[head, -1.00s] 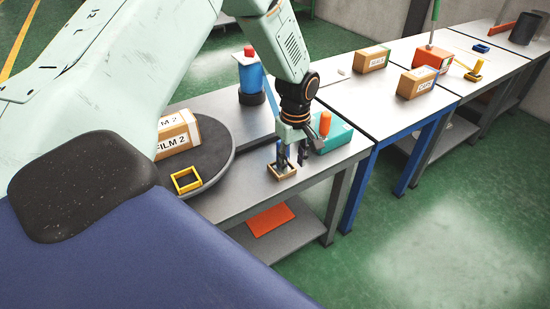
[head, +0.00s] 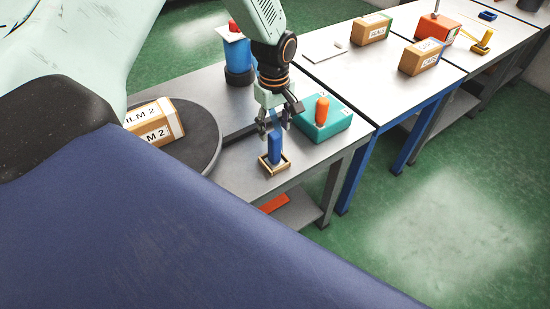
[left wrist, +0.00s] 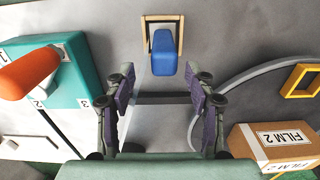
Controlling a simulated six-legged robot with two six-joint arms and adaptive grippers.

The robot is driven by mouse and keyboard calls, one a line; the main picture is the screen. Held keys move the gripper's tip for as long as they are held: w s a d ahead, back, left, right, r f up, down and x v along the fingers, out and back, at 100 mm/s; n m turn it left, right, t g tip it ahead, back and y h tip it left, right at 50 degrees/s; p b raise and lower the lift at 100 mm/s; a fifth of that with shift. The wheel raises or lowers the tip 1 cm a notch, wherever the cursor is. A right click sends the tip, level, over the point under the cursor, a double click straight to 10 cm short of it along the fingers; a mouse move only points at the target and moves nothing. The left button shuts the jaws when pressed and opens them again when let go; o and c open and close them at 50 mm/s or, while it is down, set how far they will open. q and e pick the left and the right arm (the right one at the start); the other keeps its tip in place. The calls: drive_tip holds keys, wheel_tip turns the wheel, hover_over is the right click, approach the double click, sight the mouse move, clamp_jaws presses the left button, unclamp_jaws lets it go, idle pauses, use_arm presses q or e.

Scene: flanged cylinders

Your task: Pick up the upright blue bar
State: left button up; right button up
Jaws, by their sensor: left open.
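The blue bar (head: 275,147) stands upright in a small square wooden frame (head: 275,170) near the table's front edge. Both also show in the left wrist view, the bar (left wrist: 164,55) and the frame (left wrist: 147,36) at top centre, beyond the fingertips. My right gripper is in neither view.
A teal box (head: 322,128) with an orange knob (head: 321,110) stands close right of the gripper. A FILM 2 box (head: 154,124) rests on a round dark turntable (head: 205,140) at left. A yellow frame (left wrist: 291,80) shows in the left wrist view. A blue cylinder (head: 237,55) stands behind.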

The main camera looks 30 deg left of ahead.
sight(274, 147)
use_arm(q)
drive_tip(key=f, duration=0.6)
drive_tip(key=shift+s+d+f+b, duration=0.3)
drive_tip(key=shift+f+b, duration=0.05)
drive_tip(key=shift+f, duration=0.05)
drive_tip(key=shift+s+f, duration=0.15)
drive_tip(key=shift+f, duration=0.15)
drive_tip(key=c, duration=0.8)
clamp_jaws()
drive_tip(key=shift+a, duration=0.1)
